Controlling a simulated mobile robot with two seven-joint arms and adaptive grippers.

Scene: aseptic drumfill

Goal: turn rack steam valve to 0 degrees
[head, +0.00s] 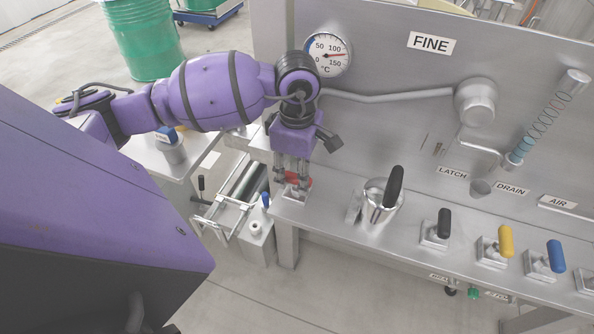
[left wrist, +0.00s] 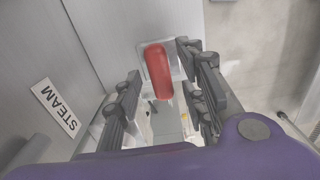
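The steam valve's red handle (head: 299,178) is at the left end of the steel bench, partly hidden behind my left gripper (head: 292,181). In the left wrist view the red handle (left wrist: 158,71) runs roughly up and down the picture, between the two fingers of my left gripper (left wrist: 160,72). The fingers are apart, with a visible gap on each side of the handle, so the gripper is open around it. A STEAM label (left wrist: 56,107) is on the panel to the left. My right gripper is not in view.
A dial gauge (head: 328,52) and a pipe (head: 390,96) are on the panel behind. A green drum (head: 143,38) stands behind.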

